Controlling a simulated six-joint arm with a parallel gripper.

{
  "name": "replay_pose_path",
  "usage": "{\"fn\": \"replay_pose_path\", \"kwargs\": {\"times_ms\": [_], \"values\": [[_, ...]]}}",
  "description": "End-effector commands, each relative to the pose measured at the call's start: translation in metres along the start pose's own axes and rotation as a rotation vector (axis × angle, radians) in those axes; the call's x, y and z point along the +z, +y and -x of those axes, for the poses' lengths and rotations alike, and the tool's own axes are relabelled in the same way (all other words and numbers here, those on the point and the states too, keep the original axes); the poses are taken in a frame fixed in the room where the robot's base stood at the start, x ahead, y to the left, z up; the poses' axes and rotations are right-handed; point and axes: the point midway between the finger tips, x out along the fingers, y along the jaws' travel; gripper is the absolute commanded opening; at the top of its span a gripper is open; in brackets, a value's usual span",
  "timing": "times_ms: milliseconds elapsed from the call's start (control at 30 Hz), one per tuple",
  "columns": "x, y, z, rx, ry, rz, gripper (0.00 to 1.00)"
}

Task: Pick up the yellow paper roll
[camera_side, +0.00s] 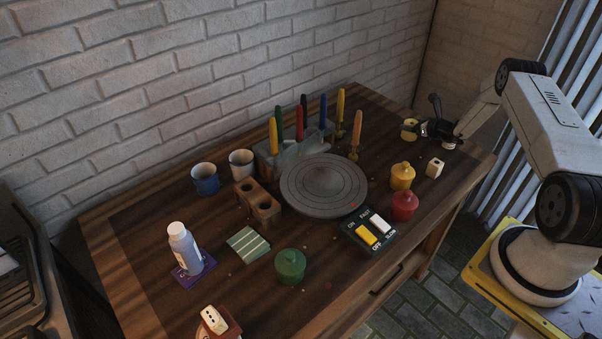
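The yellow paper roll (408,130) appears as a small yellow round object near the table's far right edge. Its shape is too small to make out fully. My gripper (428,130) is dark and close by on the roll's right side, at about the same height. The gripper's dark parts come right up to the roll in this view. I cannot tell whether the fingers touch it or how far apart they are.
Left of the roll stand upright coloured sticks (357,130) in holders and a grey turntable (323,186). The right table corner is clear.

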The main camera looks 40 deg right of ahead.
Motion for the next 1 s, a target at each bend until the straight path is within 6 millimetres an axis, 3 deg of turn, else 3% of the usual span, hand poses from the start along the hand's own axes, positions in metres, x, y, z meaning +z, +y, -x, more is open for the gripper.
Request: {"fn": "replay_pose_path", "kwargs": {"times_ms": [33,100,533,1000], "values": [[0.000,0.000,0.000,0.000,0.000,0.000,0.40],[0.000,0.000,0.000,0.000,0.000,0.000,0.18],[0.004,0.000,0.002,0.000,-0.001,0.001,0.18],[0.037,0.004,0.024,-0.001,-0.001,0.000,0.18]]}}
